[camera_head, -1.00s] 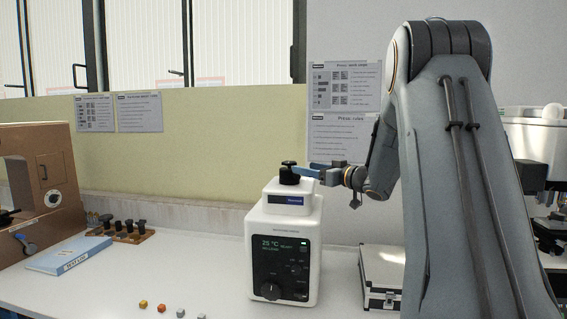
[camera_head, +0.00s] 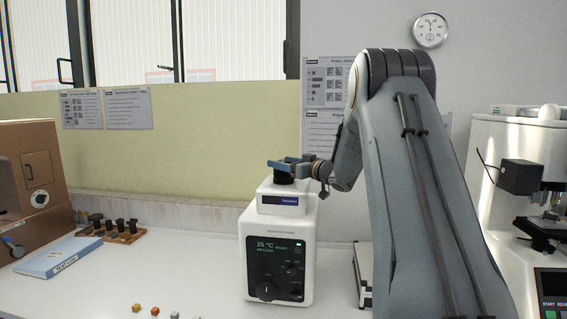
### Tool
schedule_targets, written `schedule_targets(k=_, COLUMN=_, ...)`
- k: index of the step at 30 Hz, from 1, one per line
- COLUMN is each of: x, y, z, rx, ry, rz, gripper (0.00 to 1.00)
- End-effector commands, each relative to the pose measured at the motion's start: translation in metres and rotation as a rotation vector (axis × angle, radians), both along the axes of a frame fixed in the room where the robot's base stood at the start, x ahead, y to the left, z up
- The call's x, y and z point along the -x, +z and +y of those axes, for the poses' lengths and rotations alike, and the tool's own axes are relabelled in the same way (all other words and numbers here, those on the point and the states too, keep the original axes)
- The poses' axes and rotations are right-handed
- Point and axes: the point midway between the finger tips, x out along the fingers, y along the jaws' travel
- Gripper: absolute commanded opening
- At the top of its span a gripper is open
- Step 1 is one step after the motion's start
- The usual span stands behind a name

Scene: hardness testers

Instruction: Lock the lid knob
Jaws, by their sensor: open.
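The lid knob (camera_head: 284,178) is a black knob on top of a white machine (camera_head: 250,222) with a dark front panel reading 25 °C. My gripper (camera_head: 283,164) comes in from the right, with blue fingers at the top of the knob. The fingers cover the knob's upper part. I cannot tell whether they touch it. The gripper is open. The lid (camera_head: 297,189) under the knob sits flat on the machine.
A wooden cabinet (camera_head: 38,165), a blue-and-white book (camera_head: 58,257) and a wooden rack of black pieces (camera_head: 122,232) stand at left. Several small cubes (camera_head: 137,307) lie in front. A case (camera_head: 364,275) and a microscope-like tester (camera_head: 520,190) stand at right.

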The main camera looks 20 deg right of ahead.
Motion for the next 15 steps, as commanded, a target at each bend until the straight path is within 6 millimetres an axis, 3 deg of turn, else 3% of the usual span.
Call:
schedule_targets(k=5, x=-0.0002, y=-0.0002, z=0.0006, rx=0.000, ry=0.001, rz=0.000, gripper=0.57)
schedule_targets(k=12, x=-0.0001, y=-0.0001, z=0.0004, rx=0.000, ry=0.001, rz=0.000, gripper=0.18)
schedule_targets(k=15, x=0.0000, y=-0.0001, z=0.0005, rx=0.000, ry=-0.001, rz=0.000, gripper=0.18)
